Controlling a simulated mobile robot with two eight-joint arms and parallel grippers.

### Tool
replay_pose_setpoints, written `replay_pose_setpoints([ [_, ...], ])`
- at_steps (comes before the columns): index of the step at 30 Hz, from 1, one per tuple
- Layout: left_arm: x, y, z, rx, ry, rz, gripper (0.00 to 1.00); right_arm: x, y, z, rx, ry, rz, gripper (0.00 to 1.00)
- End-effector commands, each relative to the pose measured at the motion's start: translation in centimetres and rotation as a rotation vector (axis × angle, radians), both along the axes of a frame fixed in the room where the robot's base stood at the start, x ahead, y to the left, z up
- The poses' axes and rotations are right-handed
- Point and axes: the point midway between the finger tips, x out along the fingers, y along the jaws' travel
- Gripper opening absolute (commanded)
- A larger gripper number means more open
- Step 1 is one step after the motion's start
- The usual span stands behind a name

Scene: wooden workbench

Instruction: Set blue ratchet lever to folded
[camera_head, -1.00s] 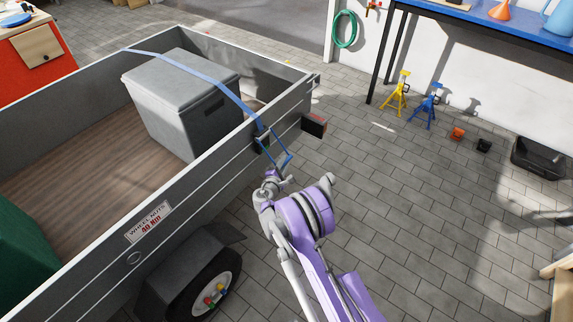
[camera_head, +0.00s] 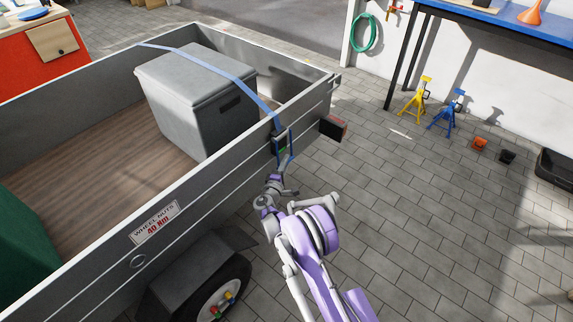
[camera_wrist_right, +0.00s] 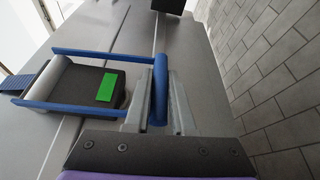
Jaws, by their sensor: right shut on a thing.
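The blue ratchet lever (camera_wrist_right: 161,85) is a blue U-shaped frame on a dark ratchet body with a green patch (camera_wrist_right: 107,87), seen close in the right wrist view. In the head view the lever (camera_head: 291,146) hangs close along the trailer's outer side wall, below the blue strap (camera_head: 240,82). My right gripper (camera_wrist_right: 165,100) is shut on the lever's end bar, one finger on each side of it. In the head view my right gripper (camera_head: 281,174) is at the lever's lower end, small and partly hidden. My left gripper is not in view.
The grey trailer (camera_head: 205,188) holds a grey box (camera_head: 190,95) under the strap. A tail light (camera_head: 333,127) sticks out just right of the ratchet. The wheel and fender (camera_head: 200,280) are lower left.

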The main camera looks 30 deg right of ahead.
Motion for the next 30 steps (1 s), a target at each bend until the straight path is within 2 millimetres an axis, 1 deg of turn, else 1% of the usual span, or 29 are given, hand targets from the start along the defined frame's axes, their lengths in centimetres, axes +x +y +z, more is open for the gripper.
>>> replay_pose_setpoints([
  [15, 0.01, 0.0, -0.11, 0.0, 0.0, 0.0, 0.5, 0.12, 0.13, -0.04, 0.0, 0.002, 0.003, 0.0],
  [16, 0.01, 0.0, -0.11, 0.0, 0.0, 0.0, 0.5, 0.12, 0.13, -0.04, 0.0, 0.002, 0.003, 0.26],
  [20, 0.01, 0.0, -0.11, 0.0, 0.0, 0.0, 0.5, 0.1, 0.12, -0.03, 0.0, 0.001, 0.003, 0.49],
  [21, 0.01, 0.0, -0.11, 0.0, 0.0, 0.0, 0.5, 0.1, 0.11, -0.03, 0.0, 0.001, 0.002, 0.52],
  [30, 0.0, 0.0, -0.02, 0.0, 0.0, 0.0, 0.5, -0.15, 0.37, 0.01, 0.0, 0.001, 0.002, 0.52],
])
